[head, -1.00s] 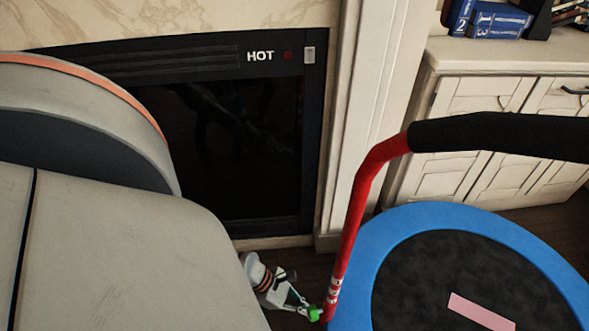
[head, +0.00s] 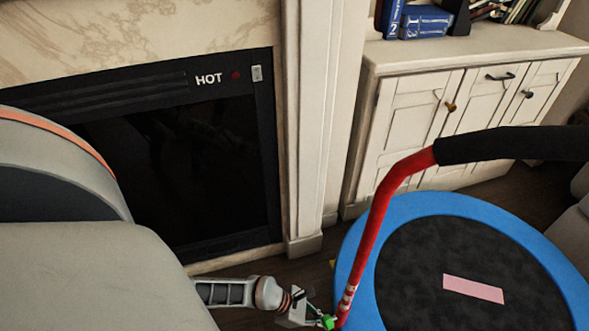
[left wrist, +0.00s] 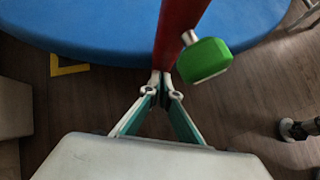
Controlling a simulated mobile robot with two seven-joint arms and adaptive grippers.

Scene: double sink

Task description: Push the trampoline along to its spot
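The trampoline has a blue ring (head: 405,210), a black mat (head: 455,235) with a pink patch, and a red post (head: 378,225) topped by a black padded handlebar. My left gripper (head: 328,321) is low at the foot of the post. In the left wrist view, its fingers (left wrist: 161,80) are nearly together, with their tips at the red post (left wrist: 178,35); I see no clear grip around it. A green knob (left wrist: 205,60) sits beside the post. A yellow corner mark (left wrist: 70,65) lies on the floor by the blue ring. My right gripper is not visible.
A fireplace (head: 180,170) marked HOT stands at the left, with a pale pillar (head: 305,130) beside it. A white cabinet (head: 400,120) with books on top stands behind the trampoline. A grey upholstered piece (head: 575,220) is at the right edge. Some wooden floor is bare.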

